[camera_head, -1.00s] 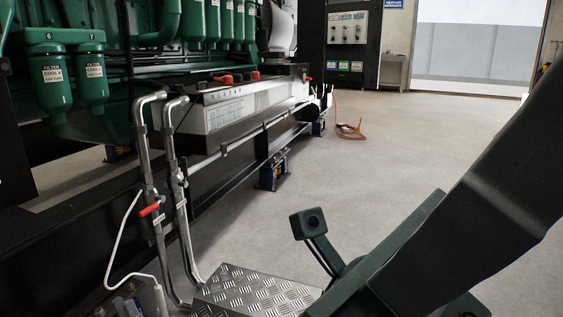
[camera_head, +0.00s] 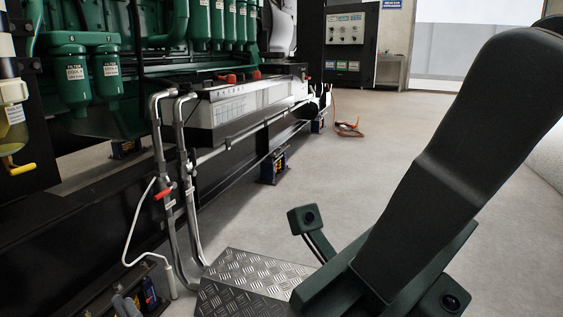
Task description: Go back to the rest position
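A large dark arm link of mine crosses the right half of the view above my green body parts. My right gripper is not in view.
A green genset (camera_head: 125,75) with steel pipes (camera_head: 170,170) and a red-handled valve (camera_head: 163,194) stands at left. A tread-plate step (camera_head: 245,280) is at bottom centre. A control cabinet (camera_head: 348,42) stands behind. The grey floor (camera_head: 310,170) in the middle is mostly clear.

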